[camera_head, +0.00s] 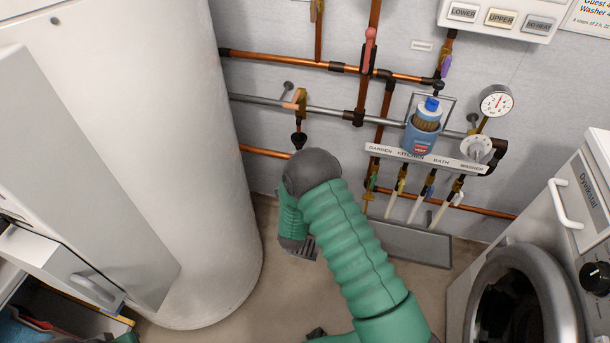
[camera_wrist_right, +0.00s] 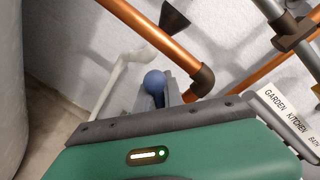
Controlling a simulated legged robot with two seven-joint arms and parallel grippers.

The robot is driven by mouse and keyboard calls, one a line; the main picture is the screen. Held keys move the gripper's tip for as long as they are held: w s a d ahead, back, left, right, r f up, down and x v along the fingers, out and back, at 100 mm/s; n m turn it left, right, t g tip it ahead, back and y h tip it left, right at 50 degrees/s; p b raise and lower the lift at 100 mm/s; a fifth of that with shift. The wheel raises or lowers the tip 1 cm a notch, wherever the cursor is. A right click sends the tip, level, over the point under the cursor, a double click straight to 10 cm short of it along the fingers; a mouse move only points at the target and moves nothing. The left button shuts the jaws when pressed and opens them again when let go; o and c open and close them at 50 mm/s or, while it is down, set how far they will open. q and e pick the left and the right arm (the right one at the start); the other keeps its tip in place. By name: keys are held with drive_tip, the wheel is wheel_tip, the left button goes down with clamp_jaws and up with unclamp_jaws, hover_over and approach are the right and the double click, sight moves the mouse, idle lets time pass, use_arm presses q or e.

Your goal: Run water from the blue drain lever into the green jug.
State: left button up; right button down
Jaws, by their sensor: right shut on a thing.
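The blue knob (camera_wrist_right: 154,82), which looks like the drain lever's end, shows in the right wrist view between the dark fingers of my right gripper (camera_wrist_right: 160,92). The gripper is shut on it. In the head view my right gripper (camera_head: 298,250) points down beside the white tank, below the copper pipes, and my arm hides the lever there. I cannot make out a green jug in either view. My left gripper does not show clearly in either view.
The white tank (camera_head: 150,160) stands close on the left. A washer (camera_head: 530,270) stands at lower right. Open floor lies between.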

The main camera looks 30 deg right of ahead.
drive_tip(key=shift+w+a, duration=0.15)
drive_tip(key=shift+a, duration=0.1)
drive_tip(key=c, duration=1.5)
unclamp_jaws()
drive_tip(key=shift+d, duration=0.1)
drive_tip(key=p+v, duration=0.5)
drive_tip(key=v, duration=1.2)
drive_tip(key=shift+f, duration=0.1)
drive_tip(key=shift+w, duration=0.1)
